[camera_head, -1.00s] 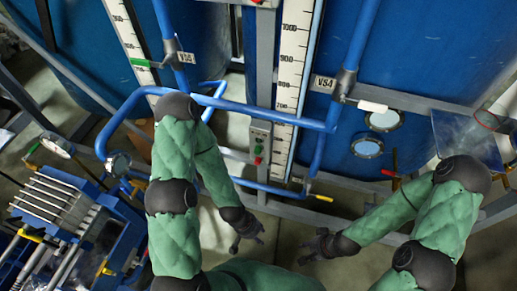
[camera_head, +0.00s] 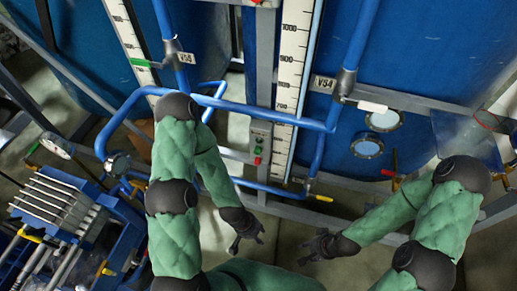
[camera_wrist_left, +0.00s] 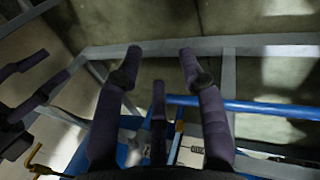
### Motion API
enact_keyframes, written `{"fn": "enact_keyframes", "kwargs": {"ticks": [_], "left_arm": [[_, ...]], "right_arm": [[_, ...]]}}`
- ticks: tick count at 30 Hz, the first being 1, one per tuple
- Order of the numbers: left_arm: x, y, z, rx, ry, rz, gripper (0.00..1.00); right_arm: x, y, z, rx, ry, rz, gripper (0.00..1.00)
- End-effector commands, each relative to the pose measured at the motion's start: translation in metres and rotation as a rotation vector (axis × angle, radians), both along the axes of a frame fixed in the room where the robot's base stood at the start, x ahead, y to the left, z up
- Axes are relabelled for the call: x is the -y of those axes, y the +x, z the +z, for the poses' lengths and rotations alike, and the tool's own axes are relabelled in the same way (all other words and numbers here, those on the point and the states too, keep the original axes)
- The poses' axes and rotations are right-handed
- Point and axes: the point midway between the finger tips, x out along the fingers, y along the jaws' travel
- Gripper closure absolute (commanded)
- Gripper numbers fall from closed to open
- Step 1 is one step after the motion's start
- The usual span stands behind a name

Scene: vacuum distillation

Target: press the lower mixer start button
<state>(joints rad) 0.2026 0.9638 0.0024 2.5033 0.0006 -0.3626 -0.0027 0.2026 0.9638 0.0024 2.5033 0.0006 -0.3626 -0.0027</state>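A grey button box (camera_head: 260,143) is fixed to the upright frame between the blue tanks, with a green button (camera_head: 258,140) at its upper part and a red button (camera_head: 258,160) at its lower end. My left gripper (camera_head: 248,245) is below the box and to its left, apart from it. In the left wrist view its fingers (camera_wrist_left: 160,62) are spread, with nothing between them. My right gripper (camera_head: 304,250) is below the box and to its right; its fingers look spread and empty. No button is clearly visible in the left wrist view.
Blue pipes (camera_head: 270,110) run across the frame around the box, with a yellow-handled valve (camera_head: 322,198) to its lower right. Another red button (camera_head: 257,2) shows at the top edge. A blue filter press (camera_head: 60,205) stands at the left. Grey frame bars (camera_wrist_left: 210,45) cross the wrist view.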

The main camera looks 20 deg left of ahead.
Motion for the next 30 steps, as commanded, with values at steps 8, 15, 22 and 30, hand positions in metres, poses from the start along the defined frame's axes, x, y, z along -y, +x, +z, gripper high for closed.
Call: {"fn": "enact_keyframes", "kwargs": {"ticks": [8,15,22,30], "left_arm": [[0.0,0.0,0.0,0.0,0.0,0.0,0.6],[-0.009,-0.008,-0.001,-0.092,0.005,0.114,1.0],[-0.028,-0.04,0.006,-0.486,-0.012,0.598,1.0],[-0.019,-0.048,0.042,-1.046,-0.141,1.26,1.0]], "right_arm": [[0.0,0.0,0.0,0.0,0.0,0.0,0.6],[0.0,0.0,0.004,0.0,0.0,0.0,0.6],[0.0,0.0,0.016,0.0,0.0,0.0,0.6],[0.0,0.0,0.031,0.0,0.0,0.0,0.6]]}}
